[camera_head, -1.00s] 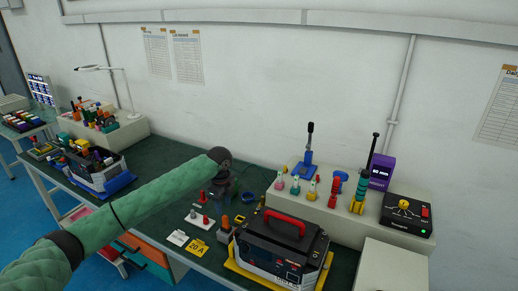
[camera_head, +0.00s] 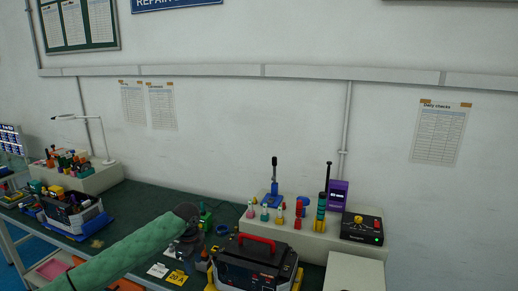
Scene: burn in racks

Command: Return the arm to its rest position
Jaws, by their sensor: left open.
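My left arm (camera_head: 130,255), in a green quilted sleeve, comes in from the lower left and reaches over the dark green bench. Its dark left gripper (camera_head: 189,241) points down over the bench, left of the black power unit (camera_head: 250,265) with a red handle. The gripper is small and dark in this view; it looks empty, with its jaws open. The fingertips are hard to separate from small parts behind them. My right gripper is not in view.
A beige ledge (camera_head: 285,236) holds coloured plugs and a black switch box (camera_head: 362,228). Another unit (camera_head: 75,208) stands left. The bench middle (camera_head: 140,199) looks mostly clear.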

